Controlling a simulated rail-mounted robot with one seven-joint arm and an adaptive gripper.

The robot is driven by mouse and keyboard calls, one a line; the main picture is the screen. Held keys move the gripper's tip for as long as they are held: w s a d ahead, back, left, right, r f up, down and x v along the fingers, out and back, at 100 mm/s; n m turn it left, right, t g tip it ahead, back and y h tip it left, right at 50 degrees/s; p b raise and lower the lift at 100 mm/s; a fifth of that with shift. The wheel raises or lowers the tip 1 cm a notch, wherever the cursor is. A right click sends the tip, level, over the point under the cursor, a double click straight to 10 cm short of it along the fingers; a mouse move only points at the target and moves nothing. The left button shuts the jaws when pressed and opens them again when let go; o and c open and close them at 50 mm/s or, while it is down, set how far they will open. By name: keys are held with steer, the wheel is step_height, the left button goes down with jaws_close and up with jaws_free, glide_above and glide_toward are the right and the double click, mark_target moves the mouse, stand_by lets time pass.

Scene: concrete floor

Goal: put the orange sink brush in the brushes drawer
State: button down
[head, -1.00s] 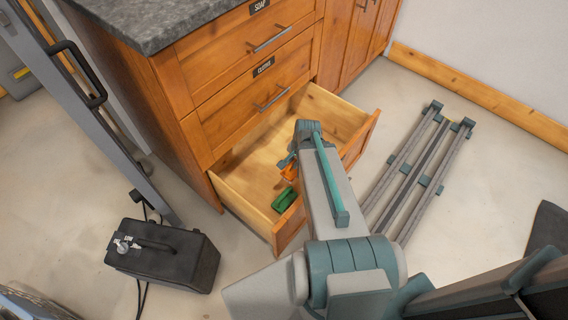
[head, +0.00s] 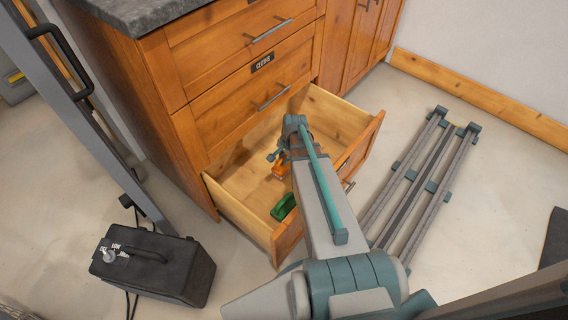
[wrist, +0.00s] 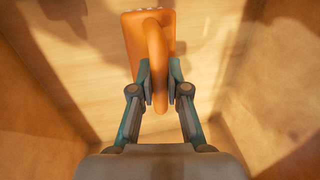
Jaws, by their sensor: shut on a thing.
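The orange sink brush (wrist: 136,40) shows in the wrist view with its looped handle between my fingers. My gripper (wrist: 160,86) is shut on that handle. In the head view the brush (head: 280,169) is a small orange patch inside the open bottom drawer (head: 238,214), partly hidden by my arm. My gripper (head: 276,157) reaches down into this drawer there. The wrist view shows the wooden drawer floor below the brush and walls on both sides. I cannot tell whether the brush touches the floor. The drawer's front label is not readable.
A green item (head: 283,207) lies in the drawer near its front left. The shut drawer above carries a CLOTHS label (head: 262,63). A black box (head: 152,266) stands on the floor at left. A grey rail frame (head: 415,185) lies at right.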

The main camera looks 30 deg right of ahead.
mark_target(288, 166)
step_height(288, 166, down, 4)
steer(key=shift+w+r+b, duration=0.15)
steer(key=shift+r+b, duration=0.1)
steer(key=shift+b, duration=0.7)
steer(key=shift+r, duration=0.1)
steer(key=c, duration=1.2)
jaws_free()
steer(key=shift+o, duration=0.2)
step_height(288, 166, up, 12)
steer(key=s+p, duration=0.2)
steer(key=p, duration=0.3)
steer(key=shift+s+d, duration=0.15)
steer(key=shift+d, duration=0.3)
steer(key=shift+p, duration=0.3)
